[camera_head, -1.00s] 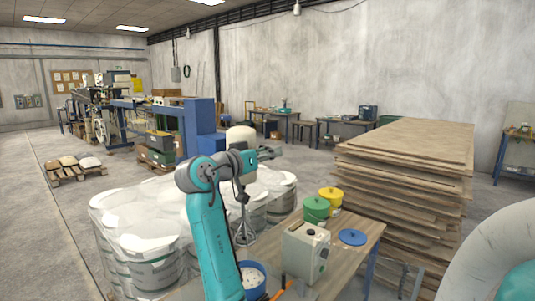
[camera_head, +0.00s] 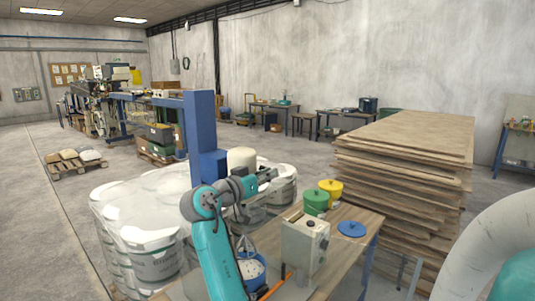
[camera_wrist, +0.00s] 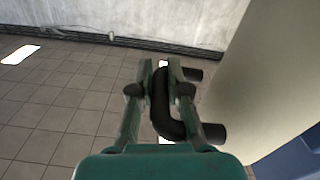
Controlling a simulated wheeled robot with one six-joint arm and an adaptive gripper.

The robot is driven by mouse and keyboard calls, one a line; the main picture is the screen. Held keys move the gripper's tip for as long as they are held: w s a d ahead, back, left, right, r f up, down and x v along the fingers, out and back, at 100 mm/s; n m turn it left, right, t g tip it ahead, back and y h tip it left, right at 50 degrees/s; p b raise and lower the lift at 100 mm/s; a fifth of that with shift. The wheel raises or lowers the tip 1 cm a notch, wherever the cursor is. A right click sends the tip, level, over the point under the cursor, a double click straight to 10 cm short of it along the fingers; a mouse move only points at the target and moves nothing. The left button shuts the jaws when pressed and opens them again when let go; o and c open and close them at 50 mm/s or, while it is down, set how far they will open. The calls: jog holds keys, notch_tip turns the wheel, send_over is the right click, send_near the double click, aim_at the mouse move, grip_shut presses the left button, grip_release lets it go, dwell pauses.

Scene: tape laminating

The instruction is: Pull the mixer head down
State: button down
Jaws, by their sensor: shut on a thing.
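The mixer head (camera_head: 242,159) is a cream cylinder joined to a blue column (camera_head: 199,125) in the head view. In the wrist view the cream mixer body (camera_wrist: 265,85) fills the right side. A black bent handle (camera_wrist: 172,128) sticks out from it. My gripper (camera_wrist: 160,72) is shut on this handle, with a green finger on each side. In the head view my gripper (camera_head: 266,176) is beside the cream head, on its right. The whisk (camera_head: 243,243) reaches down to the blue bucket (camera_head: 251,270) with white contents; its lower end is hard to see.
A wooden table (camera_head: 345,222) carries a grey control box (camera_head: 304,243), a green tub (camera_head: 315,202), a yellow tub (camera_head: 331,189) and a blue lid (camera_head: 351,228). Wrapped drums (camera_head: 150,240) stand at the left. A tall stack of boards (camera_head: 385,190) stands at the right.

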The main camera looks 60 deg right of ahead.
notch_tip(320, 180, down, 16)
dwell(0.4)
jog(key=c, duration=1.1)
grip_release()
jog(key=shift+c, duration=0.2)
jog(key=shift+r, duration=0.1)
jog(key=shift+r, duration=0.15)
notch_tip(320, 180, up, 10)
jog(key=shift+f, duration=0.2)
